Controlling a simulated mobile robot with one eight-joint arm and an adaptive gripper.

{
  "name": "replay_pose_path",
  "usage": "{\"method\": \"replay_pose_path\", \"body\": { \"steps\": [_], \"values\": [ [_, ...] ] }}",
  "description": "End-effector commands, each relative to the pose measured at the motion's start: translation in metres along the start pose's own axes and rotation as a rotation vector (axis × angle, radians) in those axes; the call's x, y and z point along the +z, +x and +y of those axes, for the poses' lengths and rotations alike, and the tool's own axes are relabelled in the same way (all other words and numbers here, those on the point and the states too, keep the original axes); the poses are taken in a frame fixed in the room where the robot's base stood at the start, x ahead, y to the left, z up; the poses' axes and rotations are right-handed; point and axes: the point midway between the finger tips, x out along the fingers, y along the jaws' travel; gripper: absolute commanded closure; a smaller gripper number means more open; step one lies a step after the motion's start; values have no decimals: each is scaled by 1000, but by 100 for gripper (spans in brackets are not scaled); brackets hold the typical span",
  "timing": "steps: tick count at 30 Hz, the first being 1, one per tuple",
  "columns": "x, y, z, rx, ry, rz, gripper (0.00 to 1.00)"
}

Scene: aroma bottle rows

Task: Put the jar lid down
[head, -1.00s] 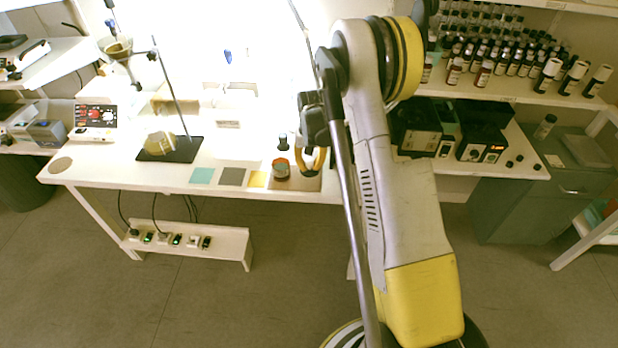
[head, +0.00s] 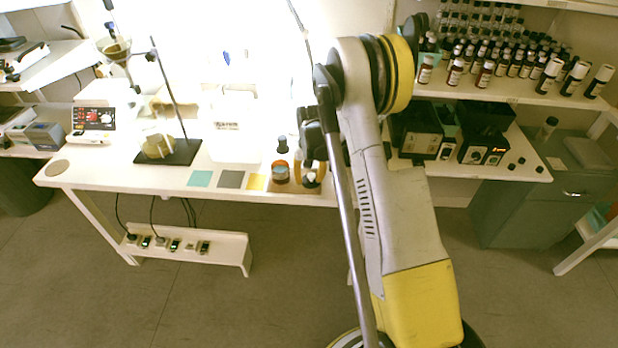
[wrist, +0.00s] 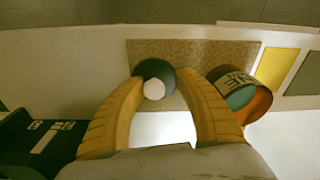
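The jar lid (wrist: 154,72), dark and round with a white knob, is on the brown mat (wrist: 190,50) in the wrist view. It also shows small below my gripper in the head view (head: 311,182). My gripper (wrist: 159,82) has its two yellow fingers apart, one on each side of the lid, with a gap around the white knob. Whether a fingertip touches the lid's edge I cannot tell. The jar (wrist: 240,97), with a brown wall, a label and teal contents, stands just right of my right finger. In the head view the jar (head: 280,171) is left of my gripper.
A dark-capped bottle (head: 283,145) stands behind the jar. Yellow (head: 256,182), grey (head: 231,179) and teal (head: 200,178) squares lie to the left. A black device (wrist: 40,143) is at lower left in the wrist view. The table's front edge is close to the mat.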

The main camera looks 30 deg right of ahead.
Motion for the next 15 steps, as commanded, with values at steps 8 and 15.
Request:
{"method": "replay_pose_path", "body": {
  "steps": [8, 15],
  "values": [
    [-1, -9, 0, 1, 0, 1, 59],
    [-1, -61, 0, 0, 0, 0, 59]
  ]
}}
